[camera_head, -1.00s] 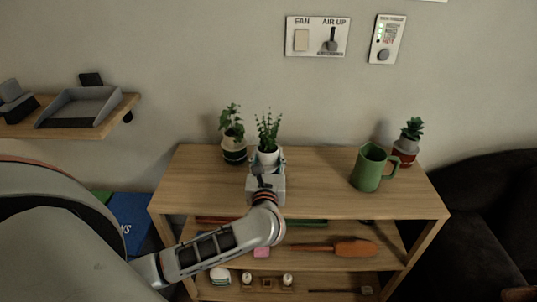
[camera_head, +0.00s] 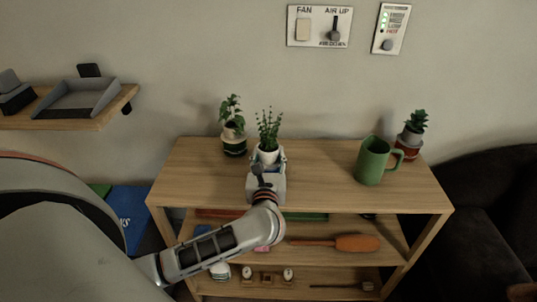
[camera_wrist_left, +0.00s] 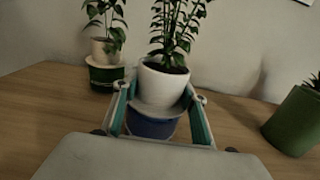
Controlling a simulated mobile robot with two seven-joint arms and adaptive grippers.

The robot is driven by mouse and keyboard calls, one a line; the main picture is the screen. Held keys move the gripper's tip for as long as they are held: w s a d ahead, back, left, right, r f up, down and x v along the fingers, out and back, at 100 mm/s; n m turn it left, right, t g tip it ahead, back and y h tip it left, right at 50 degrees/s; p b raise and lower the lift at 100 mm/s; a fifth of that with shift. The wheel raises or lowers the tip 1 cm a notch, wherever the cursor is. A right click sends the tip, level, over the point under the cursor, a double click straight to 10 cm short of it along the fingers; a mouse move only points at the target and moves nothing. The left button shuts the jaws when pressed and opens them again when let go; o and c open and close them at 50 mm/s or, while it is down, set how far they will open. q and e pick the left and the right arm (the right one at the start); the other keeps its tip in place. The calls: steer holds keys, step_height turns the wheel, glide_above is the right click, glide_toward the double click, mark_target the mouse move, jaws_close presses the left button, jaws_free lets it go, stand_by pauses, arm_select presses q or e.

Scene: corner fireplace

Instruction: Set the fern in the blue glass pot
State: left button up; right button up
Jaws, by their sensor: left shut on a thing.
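The fern (camera_head: 268,128), upright in a white pot, is at the left-middle of the shelf top. It also shows in the left wrist view (camera_wrist_left: 164,83). My left gripper (camera_head: 266,160) is shut on its white pot, with one teal-padded finger on each side. The blue glass pot (camera_wrist_left: 150,127) with its pale grey rim shows directly below the white pot, between the fingers. The white pot's base is at or just above that rim; I cannot tell how far inside it sits. My right gripper is not in view.
A leafy plant in a green pot (camera_head: 234,147) stands just left of the fern. A green mug (camera_head: 371,163) and a succulent in a red pot (camera_head: 408,153) stand on the right. The wooden top (camera_head: 315,170) between is clear. The wall is behind.

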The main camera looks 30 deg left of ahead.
arm_select(q)
steer(key=shift+f+b, duration=0.5)
steer(key=shift+f, duration=0.05)
stand_by(1.2)
steer(key=o, duration=0.9)
steer(key=v, duration=1.2)
